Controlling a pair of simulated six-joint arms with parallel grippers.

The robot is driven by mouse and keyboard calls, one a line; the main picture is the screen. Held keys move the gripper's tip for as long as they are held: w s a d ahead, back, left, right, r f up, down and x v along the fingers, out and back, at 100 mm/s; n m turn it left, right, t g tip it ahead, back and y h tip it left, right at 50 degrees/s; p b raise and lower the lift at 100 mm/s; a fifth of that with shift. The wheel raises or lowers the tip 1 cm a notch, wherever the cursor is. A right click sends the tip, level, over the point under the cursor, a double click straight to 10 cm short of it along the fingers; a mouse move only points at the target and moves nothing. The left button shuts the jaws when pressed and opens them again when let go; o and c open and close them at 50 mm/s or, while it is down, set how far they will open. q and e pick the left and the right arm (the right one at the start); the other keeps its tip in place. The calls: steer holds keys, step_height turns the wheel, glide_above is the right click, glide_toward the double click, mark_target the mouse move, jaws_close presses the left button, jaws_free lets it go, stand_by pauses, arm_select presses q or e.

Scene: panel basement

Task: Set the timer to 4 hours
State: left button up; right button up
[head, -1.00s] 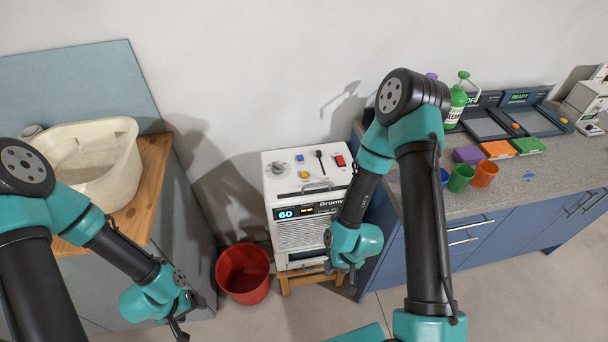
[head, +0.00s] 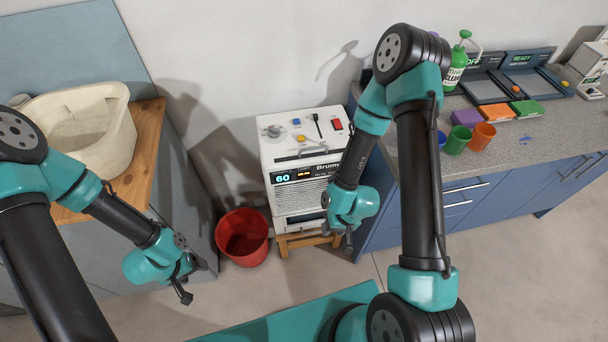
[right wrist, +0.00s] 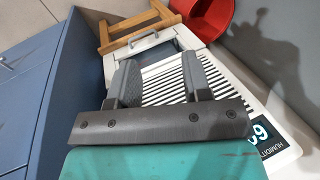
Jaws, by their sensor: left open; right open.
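A white dehumidifier-like machine (head: 300,198) stands on a low wooden stand between the two counters. Its top panel carries a grey round knob (head: 273,131), a blue button, a yellow button, a black lever (head: 317,125) and a red switch (head: 337,124). My left gripper (head: 186,284) is open and empty at the lower left, near the wooden-topped counter.
A red bucket (head: 243,238) stands on the floor left of the machine. A cream basin (head: 90,128) sits on the left counter (head: 140,165). The right counter (head: 420,172) holds cups, coloured blocks, a spray bottle and trays. Floor in front is partly clear.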

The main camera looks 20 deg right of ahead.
stand_by(0.4)
jaws_close()
stand_by(1.6)
